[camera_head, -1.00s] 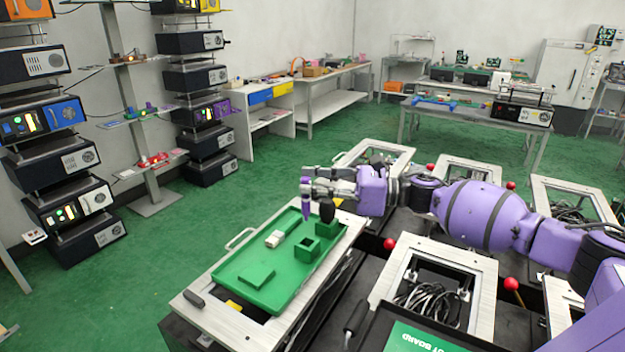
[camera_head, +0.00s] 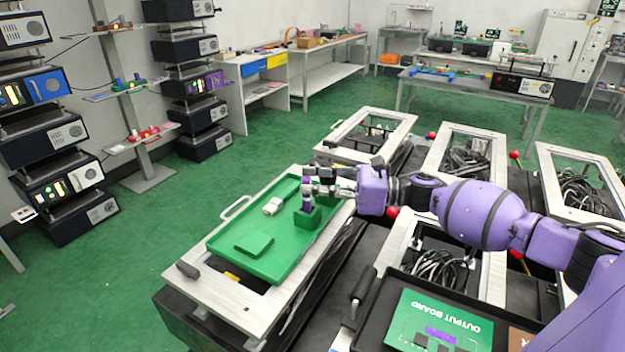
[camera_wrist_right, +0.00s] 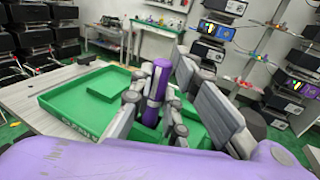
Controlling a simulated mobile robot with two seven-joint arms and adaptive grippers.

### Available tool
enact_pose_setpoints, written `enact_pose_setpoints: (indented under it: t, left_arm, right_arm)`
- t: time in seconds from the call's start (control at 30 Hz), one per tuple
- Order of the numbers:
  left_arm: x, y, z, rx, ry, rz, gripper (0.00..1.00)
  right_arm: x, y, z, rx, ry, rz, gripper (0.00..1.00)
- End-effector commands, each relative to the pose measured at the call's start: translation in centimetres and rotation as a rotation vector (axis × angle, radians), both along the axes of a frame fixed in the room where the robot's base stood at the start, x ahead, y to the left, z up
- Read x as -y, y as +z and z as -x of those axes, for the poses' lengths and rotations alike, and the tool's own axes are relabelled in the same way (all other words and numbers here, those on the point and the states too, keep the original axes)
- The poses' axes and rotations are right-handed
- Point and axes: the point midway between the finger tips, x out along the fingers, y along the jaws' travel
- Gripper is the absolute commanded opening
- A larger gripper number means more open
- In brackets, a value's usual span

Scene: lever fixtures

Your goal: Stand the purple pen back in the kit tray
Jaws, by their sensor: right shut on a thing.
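The purple pen (camera_head: 307,205) is upright between the fingers of my right gripper (camera_head: 318,186). In the right wrist view the pen (camera_wrist_right: 158,84) shows a grey clip, with finger pads on both sides of it. My right gripper (camera_wrist_right: 160,105) is shut on it. The pen's lower end is at the mouth of a green square holder (camera_head: 306,221) in the green kit tray (camera_head: 232,268). I cannot tell how deep it sits there. The tray lies on a grey metal frame. My left gripper is not in view.
Other metal frames with cables stand to the right. A black tray with a green output board (camera_head: 437,325) is at the front.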

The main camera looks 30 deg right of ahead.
Motion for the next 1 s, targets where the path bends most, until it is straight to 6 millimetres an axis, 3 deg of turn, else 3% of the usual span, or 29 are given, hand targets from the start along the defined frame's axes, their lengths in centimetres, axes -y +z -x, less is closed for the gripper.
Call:
enact_pose_setpoints:
  t: [0.47,0.5,0.67,1.0]
  left_arm:
    - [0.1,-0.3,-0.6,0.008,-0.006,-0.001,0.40]
    - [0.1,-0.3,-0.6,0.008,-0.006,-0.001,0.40]
    - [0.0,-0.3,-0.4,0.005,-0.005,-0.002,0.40]
    - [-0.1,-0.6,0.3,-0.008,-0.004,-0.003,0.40]
  right_arm:
    - [0.0,-0.7,0.0,0.001,0.000,0.000,0.01]
    - [0.0,-0.7,0.0,0.001,0.000,0.000,0.17]
    - [0.0,-0.7,0.0,0.001,0.000,0.000,0.37]
    - [0.3,-0.7,0.2,0.000,-0.001,0.000,0.37]
